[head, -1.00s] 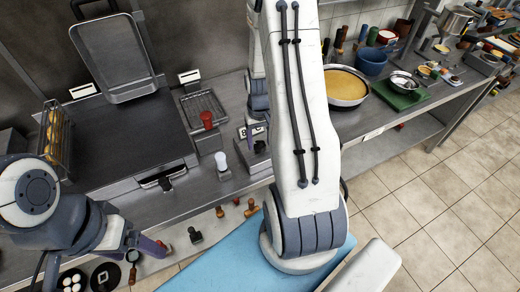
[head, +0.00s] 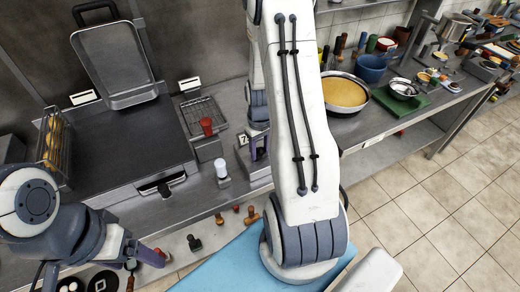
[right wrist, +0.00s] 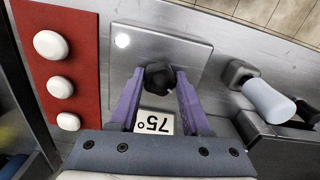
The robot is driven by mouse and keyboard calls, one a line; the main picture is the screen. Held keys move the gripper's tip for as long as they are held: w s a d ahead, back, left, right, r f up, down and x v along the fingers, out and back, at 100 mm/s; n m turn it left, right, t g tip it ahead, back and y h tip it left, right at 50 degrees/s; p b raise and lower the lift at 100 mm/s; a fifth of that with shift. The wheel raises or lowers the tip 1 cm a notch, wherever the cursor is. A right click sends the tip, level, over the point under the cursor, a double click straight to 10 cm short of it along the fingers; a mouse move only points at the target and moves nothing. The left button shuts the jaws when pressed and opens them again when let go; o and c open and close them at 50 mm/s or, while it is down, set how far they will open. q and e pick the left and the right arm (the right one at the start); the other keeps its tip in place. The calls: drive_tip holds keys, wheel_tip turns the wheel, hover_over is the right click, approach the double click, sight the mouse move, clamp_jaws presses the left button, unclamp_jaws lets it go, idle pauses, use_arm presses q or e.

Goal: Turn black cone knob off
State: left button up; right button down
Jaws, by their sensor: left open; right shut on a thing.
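The black cone knob (right wrist: 159,78) stands on a square metal panel (right wrist: 190,50) in the right wrist view. My right gripper (right wrist: 158,82) is shut on the knob, one purple finger at each side. A white label reading 75° (right wrist: 154,122) sits below the knob, upside down in that view. A small round white light (right wrist: 122,40) shows bright in a corner of the panel. In the head view my right gripper (head: 259,148) is partly hidden behind my arm, and the knob cannot be made out. My left gripper (head: 143,262) is open, at the lower left.
A white rounded handle (right wrist: 268,100) is close to the right of the panel. Three white round pieces (right wrist: 60,87) lie on a red strip (right wrist: 85,20) to its left. A griddle with a raised lid (head: 115,60) and a wire basket (head: 205,118) are on the counter.

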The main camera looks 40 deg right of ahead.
drive_tip(key=n, duration=0.5)
drive_tip(key=shift+n, duration=0.4)
drive_tip(key=shift+p, duration=0.3)
drive_tip(key=n, duration=0.5)
drive_tip(key=shift+n+p, duration=0.4)
drive_tip(key=n, duration=0.3)
drive_tip(key=shift+f, duration=0.15)
